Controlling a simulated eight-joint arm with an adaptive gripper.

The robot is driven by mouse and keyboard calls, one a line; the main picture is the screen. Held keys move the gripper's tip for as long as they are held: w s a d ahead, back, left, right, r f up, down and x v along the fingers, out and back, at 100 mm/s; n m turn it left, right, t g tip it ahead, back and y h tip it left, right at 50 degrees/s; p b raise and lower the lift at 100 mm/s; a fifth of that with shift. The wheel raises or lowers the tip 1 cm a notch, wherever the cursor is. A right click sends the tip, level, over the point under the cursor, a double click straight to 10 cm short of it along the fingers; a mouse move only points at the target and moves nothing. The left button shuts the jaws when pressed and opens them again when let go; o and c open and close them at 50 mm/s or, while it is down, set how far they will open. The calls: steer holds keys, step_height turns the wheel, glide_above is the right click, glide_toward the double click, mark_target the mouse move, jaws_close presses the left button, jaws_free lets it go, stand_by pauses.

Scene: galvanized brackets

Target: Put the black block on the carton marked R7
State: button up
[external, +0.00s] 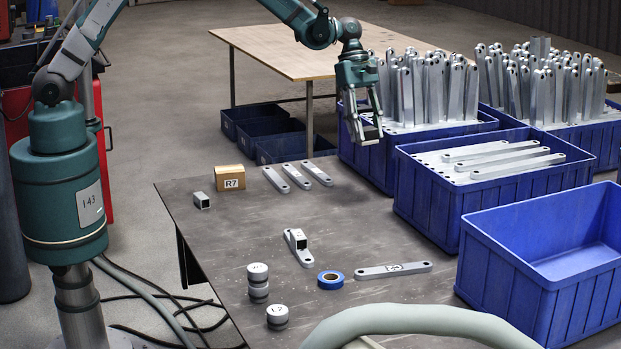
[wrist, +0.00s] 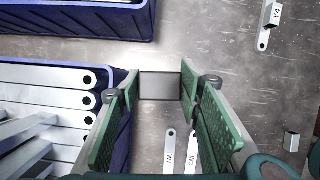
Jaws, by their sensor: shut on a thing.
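The brown carton marked R7 (external: 231,178) stands at the far left of the dark table. I do not see it in the wrist view. My gripper (external: 367,132) is in the air between the three far brackets and the blue crates. In the wrist view its green pads close on a flat-faced grey block (wrist: 160,86) at the fingertips. It looks grey rather than clearly black, and its sides are partly hidden by the fingers. A small metal block with a dark end (external: 202,200) lies near the carton. Another dark-faced block (external: 300,241) sits on a bracket mid-table.
Blue crates (external: 437,205) line the right side, some full of brackets. Three flat brackets (external: 296,177) lie right of the carton. Nearer are blue tape (external: 331,280), another bracket (external: 393,270) and round weights (external: 258,282). The table's middle left is clear.

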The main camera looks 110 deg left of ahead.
steer(key=s+m+b, duration=0.2)
steer(key=s, duration=1.9)
steer(key=m+g+h+b, duration=0.1)
steer(key=m+g+b, duration=0.1)
steer(key=m+b, duration=0.1)
glide_above(229, 171)
steer(key=a, duration=0.2)
steer(key=f, duration=0.2)
steer(key=shift+s+d+r, duration=0.15)
steer(key=shift+s+d, duration=0.05)
steer(key=shift+s, duration=0.2)
steer(key=shift+f+b, duration=0.5)
steer(key=shift+f, duration=2.65)
steer(key=shift+f+b, duration=0.45)
steer(key=shift+f, duration=1.4)
steer(key=shift+f, duration=0.15)
